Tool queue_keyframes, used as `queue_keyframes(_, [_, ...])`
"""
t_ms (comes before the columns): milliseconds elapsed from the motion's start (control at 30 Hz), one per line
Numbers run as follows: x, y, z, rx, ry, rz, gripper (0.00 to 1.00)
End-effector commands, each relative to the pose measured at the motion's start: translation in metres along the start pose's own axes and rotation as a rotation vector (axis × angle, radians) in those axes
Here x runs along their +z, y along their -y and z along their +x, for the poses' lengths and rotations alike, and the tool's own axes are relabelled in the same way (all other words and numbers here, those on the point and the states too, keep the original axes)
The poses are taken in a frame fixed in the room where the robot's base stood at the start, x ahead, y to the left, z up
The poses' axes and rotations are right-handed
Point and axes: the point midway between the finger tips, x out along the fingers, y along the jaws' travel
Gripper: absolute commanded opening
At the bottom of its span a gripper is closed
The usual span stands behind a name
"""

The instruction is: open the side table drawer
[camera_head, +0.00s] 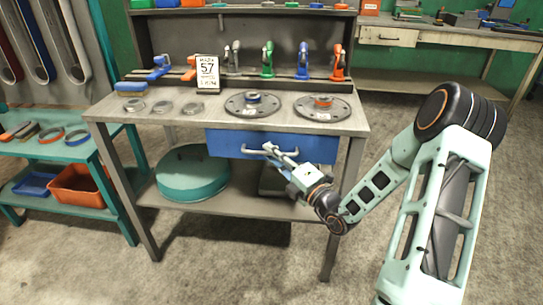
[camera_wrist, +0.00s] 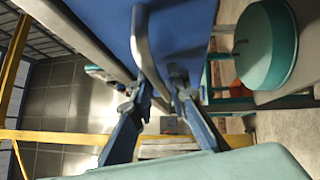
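The side table (camera_head: 215,122) has a blue drawer (camera_head: 228,143) below its top. The drawer front looks flush under the tabletop, so the drawer appears closed. Its grey bar handle (camera_head: 254,152) runs across the front. My gripper (camera_head: 280,153) is at the handle, reaching in from the lower right. In the wrist view, the handle (camera_wrist: 146,50) passes between the two fingers of my gripper (camera_wrist: 160,82), with a small gap showing, so they look open around it. The blue drawer front (camera_wrist: 185,35) fills the top middle there. Exact finger contact is hidden.
Round flanges (camera_head: 252,110), rings and coloured clamps (camera_head: 303,62) stand on the tabletop, with a "57" sign (camera_head: 207,73). A teal round container (camera_head: 190,175) sits on the lower shelf. A teal shelf unit (camera_head: 80,150) is at left. The floor in front is clear.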

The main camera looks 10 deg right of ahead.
Motion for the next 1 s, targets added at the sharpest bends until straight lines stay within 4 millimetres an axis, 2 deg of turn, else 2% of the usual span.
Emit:
queue_keyframes(267, [0.0003,-0.0002,0.0022,-0.001,0.001,0.0,0.15])
queue_keyframes(433, [0.0002,-0.0002,0.002,0.0,0.0,0.0,0.0])
queue_keyframes(1000, [0.0022,-0.0005,0.0008,0.0,0.0,0.0,0.0])
